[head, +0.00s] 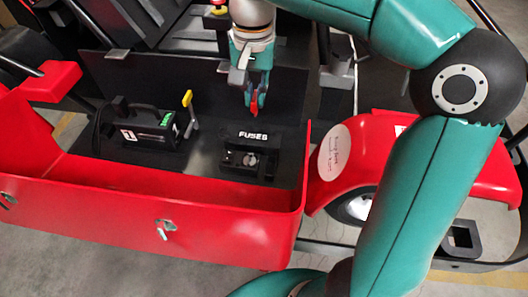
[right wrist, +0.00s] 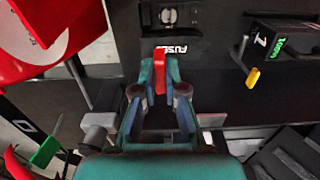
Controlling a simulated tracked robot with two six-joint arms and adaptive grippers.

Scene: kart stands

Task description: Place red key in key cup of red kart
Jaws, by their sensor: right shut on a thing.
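My right gripper (head: 255,100) comes down from the top centre of the head view, over the black floor panel of the red kart (head: 165,205). It is shut on the red key (head: 254,106), which sticks out between the fingertips. In the right wrist view the red key (right wrist: 160,70) points up the picture towards the black box marked FUSES (right wrist: 168,18). The key is apart from this box, which also shows below the gripper in the head view (head: 248,160). I cannot make out a key cup for certain. My left gripper is out of view.
A black device with a handle (head: 145,128) stands left of the fuse box, with a yellow-tipped lever (head: 187,98) beside it. The kart's red side wall runs along the front. A red wheel cover (head: 360,150) stands to the right. A green-tipped part (right wrist: 45,152) shows lower left.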

